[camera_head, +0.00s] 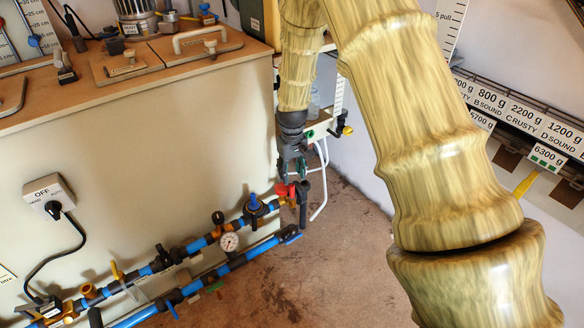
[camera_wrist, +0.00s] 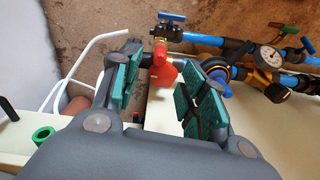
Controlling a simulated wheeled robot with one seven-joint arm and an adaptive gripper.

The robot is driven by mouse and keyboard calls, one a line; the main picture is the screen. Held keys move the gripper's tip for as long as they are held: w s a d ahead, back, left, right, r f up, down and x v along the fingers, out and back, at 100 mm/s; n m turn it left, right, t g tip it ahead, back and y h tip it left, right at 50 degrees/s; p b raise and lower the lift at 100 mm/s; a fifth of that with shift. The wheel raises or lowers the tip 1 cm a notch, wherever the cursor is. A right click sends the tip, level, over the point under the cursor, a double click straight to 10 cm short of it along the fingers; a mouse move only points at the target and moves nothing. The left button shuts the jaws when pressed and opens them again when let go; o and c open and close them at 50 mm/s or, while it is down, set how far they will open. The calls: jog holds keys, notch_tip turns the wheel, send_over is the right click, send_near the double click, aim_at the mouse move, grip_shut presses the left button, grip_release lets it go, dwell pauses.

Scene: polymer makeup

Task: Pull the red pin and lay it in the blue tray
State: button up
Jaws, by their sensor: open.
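A red part (camera_head: 283,190) shows just below my gripper in the head view, by the end of the blue pipework. In the wrist view the red part (camera_wrist: 163,68) looks like a rounded tab beside a brass valve, beyond and between my fingers; I cannot tell for certain that it is the pin. My gripper (camera_head: 291,172) points down beside the cabinet. In the wrist view my gripper (camera_wrist: 163,88) is open, green pads apart, with nothing clearly held. No blue tray can be made out in either view.
Blue pipes (camera_head: 245,262) with valves and a gauge (camera_head: 229,242) run along the cabinet (camera_head: 140,170). A bent white tube (camera_head: 321,180) stands close right of my gripper. A switch box (camera_head: 48,194) is at left. The brown floor (camera_head: 335,255) has free room.

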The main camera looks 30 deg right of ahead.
aim_at(292, 186)
notch_tip(292, 186, down, 7)
jog(key=shift+f+b, duration=0.2)
jog(key=shift+b, duration=0.9)
grip_shut()
